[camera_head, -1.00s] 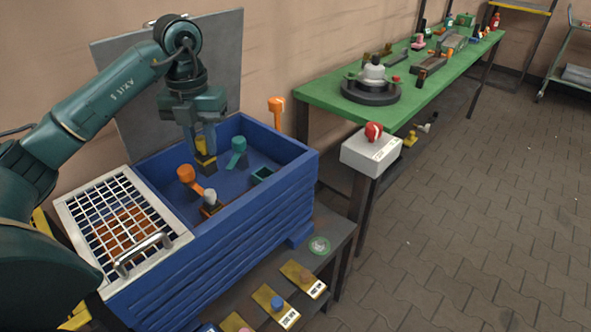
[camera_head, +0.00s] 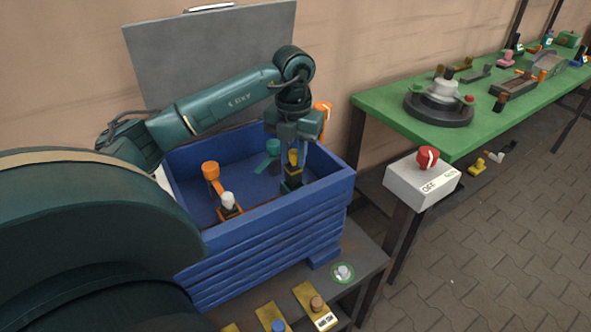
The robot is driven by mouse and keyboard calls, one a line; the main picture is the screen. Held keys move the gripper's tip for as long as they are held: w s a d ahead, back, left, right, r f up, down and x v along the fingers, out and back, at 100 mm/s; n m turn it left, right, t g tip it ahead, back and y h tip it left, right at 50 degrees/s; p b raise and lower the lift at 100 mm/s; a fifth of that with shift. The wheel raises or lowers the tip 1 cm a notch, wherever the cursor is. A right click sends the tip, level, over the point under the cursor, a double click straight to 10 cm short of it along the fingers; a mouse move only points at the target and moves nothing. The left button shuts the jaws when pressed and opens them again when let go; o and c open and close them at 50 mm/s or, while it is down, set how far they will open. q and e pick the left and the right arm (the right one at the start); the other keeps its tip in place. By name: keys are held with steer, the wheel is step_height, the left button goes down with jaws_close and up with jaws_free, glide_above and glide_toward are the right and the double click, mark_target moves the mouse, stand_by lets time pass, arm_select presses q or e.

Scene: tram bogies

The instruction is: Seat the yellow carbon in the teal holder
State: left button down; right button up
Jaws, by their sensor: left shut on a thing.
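My left gripper (camera_head: 293,148) points down inside the blue crate (camera_head: 265,226) and is shut on the yellow carbon (camera_head: 294,158), which has a dark lower block. The carbon is upright. Its lower end is at the small teal holder (camera_head: 289,187) on the crate floor; I cannot tell whether it is inside the holder or just above it. My right gripper is not in view.
An orange arm (camera_head: 211,171) and an orange holder with a white-topped piece (camera_head: 228,200) stand left in the crate. The crate's walls surround the gripper. A switch box (camera_head: 420,178) with a red knob and a green table (camera_head: 375,103) are to the right.

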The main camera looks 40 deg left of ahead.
mark_target(294, 169)
arm_select(q)
steer(key=shift+f, duration=2.05)
steer(key=shift+f, duration=0.1)
steer(key=shift+f, duration=0.15)
steer(key=c, duration=1.2)
jaws_free()
steer(key=shift+c, duration=0.2)
step_height(294, 169, up, 13)
steer(key=shift+f+p, duration=0.2)
steer(key=shift+p, duration=0.1)
